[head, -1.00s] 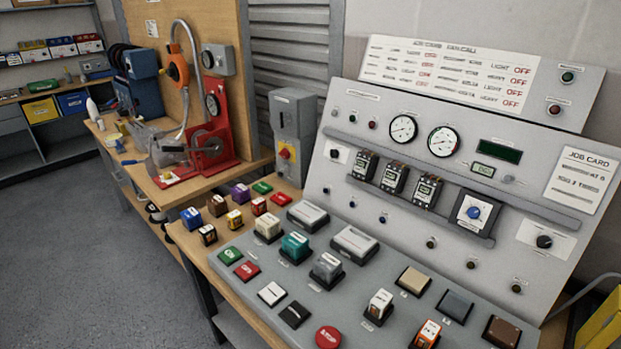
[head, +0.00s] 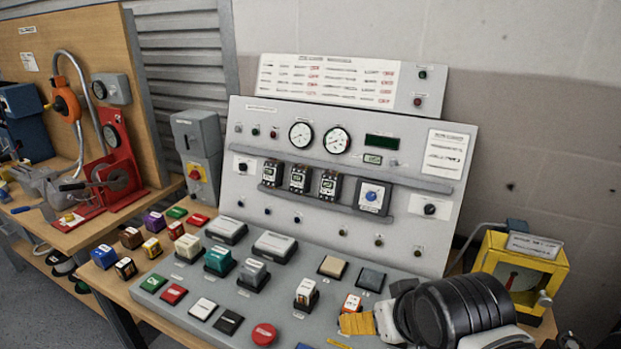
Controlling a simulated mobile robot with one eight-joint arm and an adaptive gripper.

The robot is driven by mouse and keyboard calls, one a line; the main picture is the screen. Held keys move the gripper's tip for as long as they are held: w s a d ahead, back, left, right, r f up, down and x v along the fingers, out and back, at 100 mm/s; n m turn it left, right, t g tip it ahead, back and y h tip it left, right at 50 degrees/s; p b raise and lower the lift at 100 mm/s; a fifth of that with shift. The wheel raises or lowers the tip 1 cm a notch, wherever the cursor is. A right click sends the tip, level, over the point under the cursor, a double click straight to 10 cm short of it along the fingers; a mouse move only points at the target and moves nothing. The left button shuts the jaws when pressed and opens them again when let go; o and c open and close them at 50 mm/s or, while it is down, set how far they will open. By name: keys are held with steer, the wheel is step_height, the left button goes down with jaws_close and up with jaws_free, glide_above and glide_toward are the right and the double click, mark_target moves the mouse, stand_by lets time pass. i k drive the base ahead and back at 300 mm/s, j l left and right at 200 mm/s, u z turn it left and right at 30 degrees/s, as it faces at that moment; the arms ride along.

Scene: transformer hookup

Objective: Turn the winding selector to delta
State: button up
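The sloped grey panel (head: 330,235) carries several rotary knobs.
Several push buttons and blocks cover the lower deck, with a red stop button (head: 264,334) in front. A yellow-framed meter (head: 517,272) stands right of the panel. A grey switch box (head: 197,150) and a red press (head: 115,170) stand at the left.

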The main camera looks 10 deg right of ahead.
mark_target(243, 167)
steer(key=i+j+z, duration=0.15)
steer(key=j, duration=0.3)
steer(key=i+j+z, duration=0.15)
steer(key=j, duration=0.35)
steer(key=i+j+z, duration=0.2)
steer(key=j, duration=0.3)
steer(key=i+j+z, duration=0.15)
steer(key=j, duration=0.35)
steer(key=j+z, duration=0.15)
steer(key=j, duration=0.35)
